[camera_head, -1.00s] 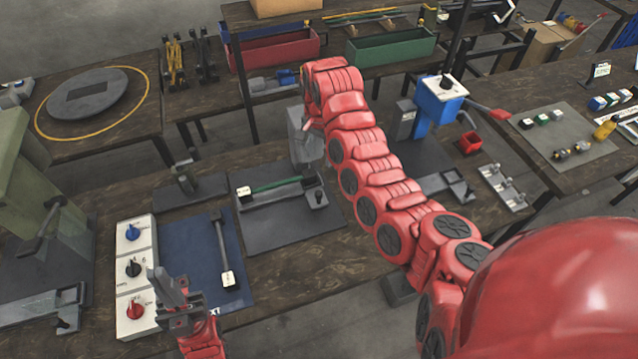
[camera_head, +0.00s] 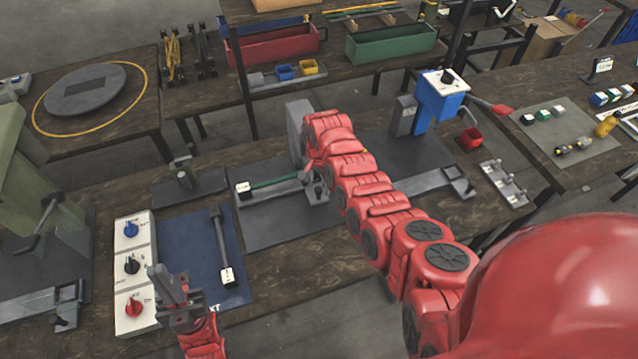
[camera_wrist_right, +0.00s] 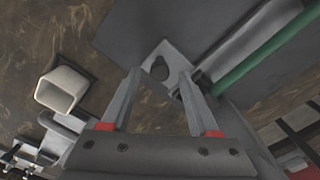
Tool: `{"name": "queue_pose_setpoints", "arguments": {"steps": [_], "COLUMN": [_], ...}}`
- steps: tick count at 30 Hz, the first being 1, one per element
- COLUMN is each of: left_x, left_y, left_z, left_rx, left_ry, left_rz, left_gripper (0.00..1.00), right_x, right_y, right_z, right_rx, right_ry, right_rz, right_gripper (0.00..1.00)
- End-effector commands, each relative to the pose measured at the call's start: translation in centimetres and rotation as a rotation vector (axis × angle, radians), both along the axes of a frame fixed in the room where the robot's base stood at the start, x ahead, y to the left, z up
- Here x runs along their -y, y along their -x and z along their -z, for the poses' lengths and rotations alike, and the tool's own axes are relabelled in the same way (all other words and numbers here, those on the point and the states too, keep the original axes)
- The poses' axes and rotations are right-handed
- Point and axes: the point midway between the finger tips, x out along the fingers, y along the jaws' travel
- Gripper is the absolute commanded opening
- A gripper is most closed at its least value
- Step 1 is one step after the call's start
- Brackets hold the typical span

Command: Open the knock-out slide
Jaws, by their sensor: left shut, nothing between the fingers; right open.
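The slide unit in the middle of the bench is a grey bar (camera_head: 275,192) with a green strip (camera_head: 275,182) along it and a white label block (camera_head: 244,190) at its left end. I cannot tell whether it stands open. My right gripper (camera_head: 316,182) is at its right end and partly hides it. In the right wrist view the gripper (camera_wrist_right: 158,92) is open, with a grey bracket with a hole (camera_wrist_right: 176,66) just beyond and between the fingertips, and the green strip (camera_wrist_right: 262,52) to the right. Contact is unclear. My left gripper (camera_head: 168,278) is shut and empty beside the switch panel.
A white switch panel (camera_head: 134,290) and a blue mat (camera_head: 195,243) with a handled bar (camera_head: 222,245) lie at left. A green press (camera_head: 35,200) stands far left, a blue press (camera_head: 440,95) at right. A cup-like square part (camera_wrist_right: 62,88) shows in the right wrist view.

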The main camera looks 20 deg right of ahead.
Motion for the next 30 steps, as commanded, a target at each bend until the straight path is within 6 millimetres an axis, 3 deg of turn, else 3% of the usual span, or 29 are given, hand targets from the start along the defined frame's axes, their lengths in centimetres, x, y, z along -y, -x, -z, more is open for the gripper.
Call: {"name": "queue_pose_setpoints", "arguments": {"steps": [14, 24, 30], "left_x": [0.00, 0.00, 0.00], "left_y": [0.00, 0.00, 0.00], "left_z": [-0.18, -0.17, -0.17], "left_rx": [0.000, 0.000, 0.000], "left_ry": [0.000, 0.000, 0.000], "left_rz": [0.000, 0.000, 0.000], "left_gripper": [0.00, 0.00, 0.00], "right_x": [0.05, 0.05, 0.07], "right_y": [0.05, 0.04, 0.02], "right_z": [0.76, 0.74, 0.73], "right_rx": [0.001, 0.001, 0.001], "right_ry": [-0.001, -0.001, 0.000], "right_rz": [0.002, 0.002, 0.002], "right_gripper": [0.61, 0.02, 0.00]}}
